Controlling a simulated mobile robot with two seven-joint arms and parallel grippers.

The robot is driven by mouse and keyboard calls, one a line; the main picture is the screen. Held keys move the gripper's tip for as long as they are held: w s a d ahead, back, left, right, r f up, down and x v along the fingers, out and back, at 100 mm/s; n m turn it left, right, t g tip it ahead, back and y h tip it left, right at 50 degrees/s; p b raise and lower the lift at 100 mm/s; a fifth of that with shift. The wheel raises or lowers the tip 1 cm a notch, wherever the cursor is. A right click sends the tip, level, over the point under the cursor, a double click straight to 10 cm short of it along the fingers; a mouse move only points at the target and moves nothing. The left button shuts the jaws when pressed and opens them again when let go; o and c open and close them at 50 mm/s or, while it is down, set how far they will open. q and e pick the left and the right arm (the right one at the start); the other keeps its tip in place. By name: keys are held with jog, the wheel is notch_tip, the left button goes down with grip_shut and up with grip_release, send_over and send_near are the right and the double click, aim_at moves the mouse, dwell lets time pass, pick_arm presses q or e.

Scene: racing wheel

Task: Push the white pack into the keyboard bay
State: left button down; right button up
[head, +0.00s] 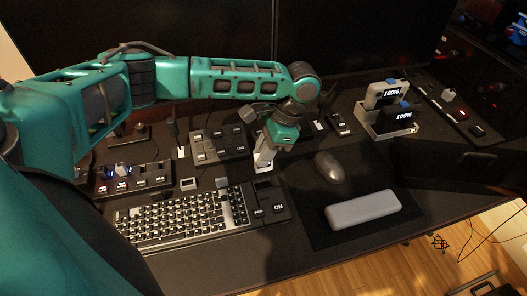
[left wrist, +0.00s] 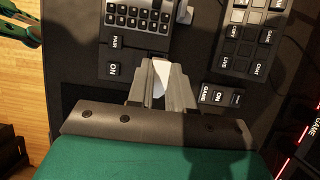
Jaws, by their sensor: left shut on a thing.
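My left gripper (head: 264,160) points down at the upper right corner of the keyboard (head: 185,214). It is shut on the white pack, of which a small pale part (head: 264,169) shows beneath the fingers. In the left wrist view the white pack (left wrist: 161,77) shows between the two grey fingers. The keyboard's dark end block with the PAIR and ON keys (head: 268,207) lies just below the gripper in the head view. The fingers cover much of the bay area, so I cannot tell how deep the pack sits. My right gripper is out of view.
A grey mouse (head: 329,167) and a grey wrist rest (head: 363,209) lie on the dark mat to the right. A charger tray (head: 388,128) with two packs reading 100% stands at the back right. Button boxes (head: 219,143) stand behind the keyboard, below large monitors.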

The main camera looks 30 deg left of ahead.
pick_arm(q)
jog(key=shift+f+b, duration=0.95)
jog(key=shift+f, duration=1.9)
jog(key=shift+r, duration=0.1)
jog(key=shift+p, duration=0.65)
jog(key=shift+p, duration=0.3)
jog(key=shift+f, duration=1.45)
jog(key=c, duration=0.9)
grip_release()
jog(key=shift+c, duration=0.2)
jog(key=shift+f, duration=0.1)
